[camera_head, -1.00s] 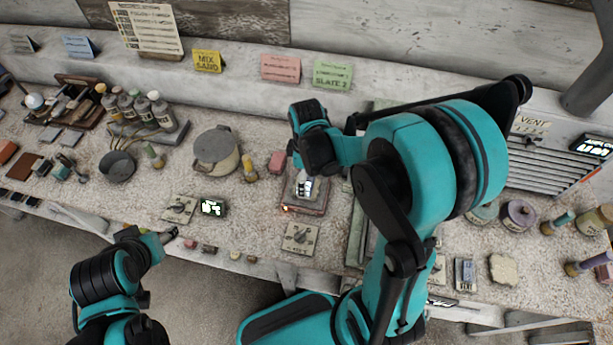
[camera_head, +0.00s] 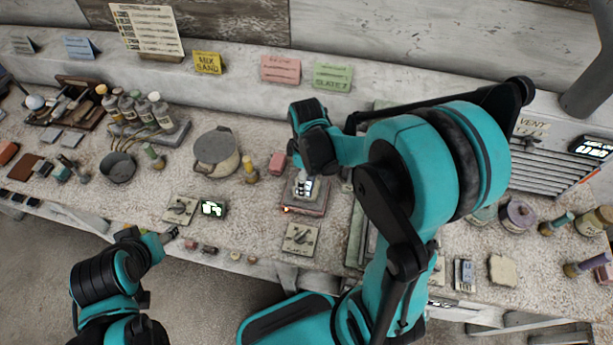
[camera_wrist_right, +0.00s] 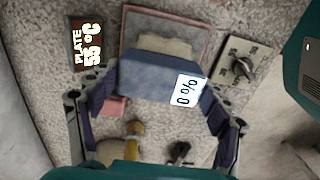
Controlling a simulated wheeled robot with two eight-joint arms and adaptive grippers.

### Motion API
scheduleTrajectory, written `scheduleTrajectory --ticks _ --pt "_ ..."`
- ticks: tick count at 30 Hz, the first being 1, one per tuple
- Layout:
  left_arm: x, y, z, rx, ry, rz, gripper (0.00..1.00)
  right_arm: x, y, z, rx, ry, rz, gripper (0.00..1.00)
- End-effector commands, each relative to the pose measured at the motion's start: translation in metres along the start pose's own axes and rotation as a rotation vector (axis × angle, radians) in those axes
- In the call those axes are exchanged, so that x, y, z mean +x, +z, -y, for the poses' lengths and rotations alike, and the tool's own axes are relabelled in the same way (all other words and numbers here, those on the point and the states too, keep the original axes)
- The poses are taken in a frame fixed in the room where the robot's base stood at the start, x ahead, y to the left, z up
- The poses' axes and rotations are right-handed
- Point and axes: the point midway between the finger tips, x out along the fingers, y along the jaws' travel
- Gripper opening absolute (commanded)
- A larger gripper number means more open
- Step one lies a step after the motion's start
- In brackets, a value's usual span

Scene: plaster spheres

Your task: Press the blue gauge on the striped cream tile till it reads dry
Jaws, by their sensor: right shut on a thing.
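My right gripper (camera_wrist_right: 155,112) is shut on the blue gauge (camera_wrist_right: 150,75), with a finger on each side of it. The gauge's white display reads 0 %. The gauge is over a cream tile (camera_wrist_right: 165,46) and hides part of it; I cannot make out stripes or whether the two touch. The tile lies on a plate with a reddish rim (camera_wrist_right: 203,30). In the head view my right gripper (camera_head: 301,183) is above that plate (camera_head: 300,209). My left gripper (camera_head: 172,234) is low at the bench's front edge, with nothing visible in it; its jaw opening is unclear.
A dark display (camera_wrist_right: 87,45) beside the plate reads PLATE 55 °C. A dial panel (camera_head: 300,239) stands in front of the plate. A lidded pot (camera_head: 216,150) and a pink block (camera_head: 277,162) stand to the left. Bottles (camera_head: 145,108) stand farther left.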

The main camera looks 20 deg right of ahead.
Motion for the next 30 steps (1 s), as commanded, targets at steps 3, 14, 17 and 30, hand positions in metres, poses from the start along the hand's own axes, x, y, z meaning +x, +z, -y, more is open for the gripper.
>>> scheduleTrajectory --ticks 3,14,17,30 --pt "-0.01 -0.007 0.0 0.0 0.0 0.0 0.55 -0.014 0.0 0.0 0.0 0.0 0.0 0.54" --pt "-0.029 -0.021 0.0 0.0 0.0 0.0 0.55 -0.045 0.0 0.0 0.0 0.001 0.0 0.54" --pt "-0.034 -0.025 0.0 0.0 0.0 0.0 0.55 -0.053 0.0 0.0 0.0 0.001 0.0 0.54" --pt "-0.039 -0.028 0.0 0.0 0.0 0.0 0.55 -0.061 0.0 0.0 0.0 0.001 0.0 0.54"
